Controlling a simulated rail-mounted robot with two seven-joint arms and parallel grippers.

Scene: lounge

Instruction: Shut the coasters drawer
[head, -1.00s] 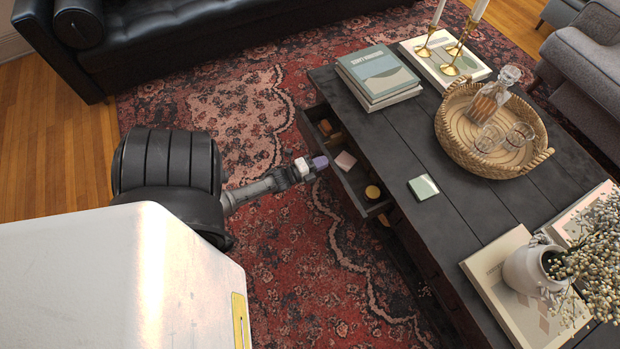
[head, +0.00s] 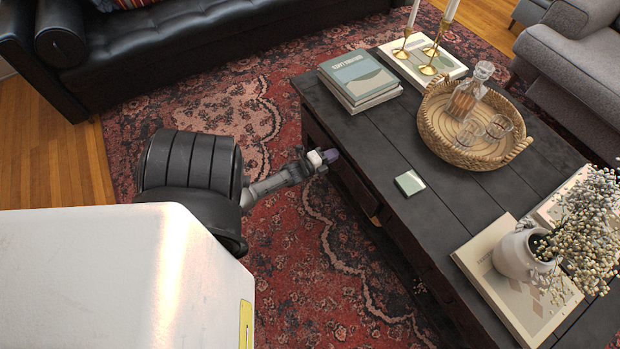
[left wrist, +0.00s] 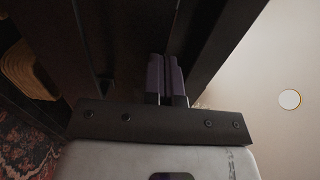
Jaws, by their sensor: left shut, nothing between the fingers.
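The coasters drawer (head: 352,187) is in the long dark side of the coffee table (head: 430,215), facing my left arm. Its inside is out of sight in the head view, and its front looks about level with the table side. I cannot tell whether a small gap is left. My left gripper (head: 331,155) is at the drawer front with its purple fingers together and empty. In the left wrist view the shut fingers (left wrist: 165,75) point at dark wood, very close or touching. My right gripper is not in view.
On the table are a green coaster (head: 410,183), stacked books (head: 358,78), a woven tray (head: 432,125) with decanter and glasses, brass candlesticks (head: 430,65) and a white vase (head: 518,252). A black sofa (head: 200,45) stands behind. The patterned rug beside the table is clear.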

